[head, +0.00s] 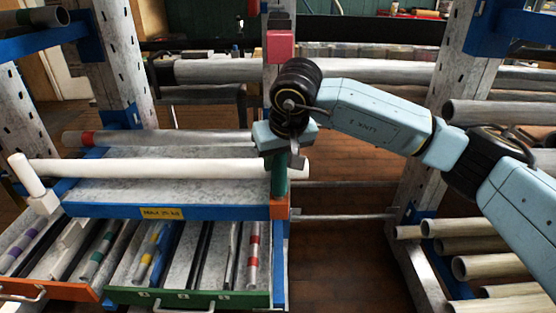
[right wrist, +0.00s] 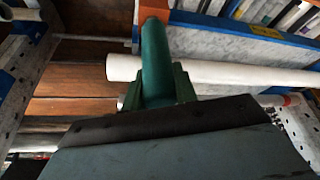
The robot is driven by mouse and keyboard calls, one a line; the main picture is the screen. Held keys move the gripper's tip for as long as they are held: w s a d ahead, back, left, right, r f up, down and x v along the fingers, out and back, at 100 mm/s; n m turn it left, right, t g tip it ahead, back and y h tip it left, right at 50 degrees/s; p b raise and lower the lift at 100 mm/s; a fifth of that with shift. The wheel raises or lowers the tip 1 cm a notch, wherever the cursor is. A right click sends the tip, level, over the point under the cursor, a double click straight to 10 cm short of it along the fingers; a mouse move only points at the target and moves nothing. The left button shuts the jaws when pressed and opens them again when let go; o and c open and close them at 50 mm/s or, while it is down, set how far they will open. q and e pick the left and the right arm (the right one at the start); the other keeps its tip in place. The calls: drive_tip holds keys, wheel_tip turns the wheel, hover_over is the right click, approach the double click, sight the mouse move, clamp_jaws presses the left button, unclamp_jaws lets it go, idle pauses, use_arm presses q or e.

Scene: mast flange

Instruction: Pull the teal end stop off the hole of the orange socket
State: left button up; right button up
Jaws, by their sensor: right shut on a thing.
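The teal end stop (head: 279,180) is a dark green upright cylinder at the right front corner of the shelf. Its lower end shows just above the orange socket (head: 279,209); I cannot tell how deep it sits in the hole. My right gripper (head: 285,158) comes from above and is shut on the end stop, hiding its upper part. In the right wrist view the end stop (right wrist: 155,62) runs between the two fingers. The socket's hole is hidden. My left gripper is not in view.
A long white pipe (head: 150,169) lies on the shelf, its right end close to the end stop. A white post (head: 26,175) stands at the shelf's left. Drawers of tubes (head: 185,262) lie below. Rack uprights (head: 453,110) and pipes stand right; the floor between is open.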

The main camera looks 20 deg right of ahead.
drive_tip(key=shift+r+p, duration=1.65)
drive_tip(key=shift+r, duration=1.2)
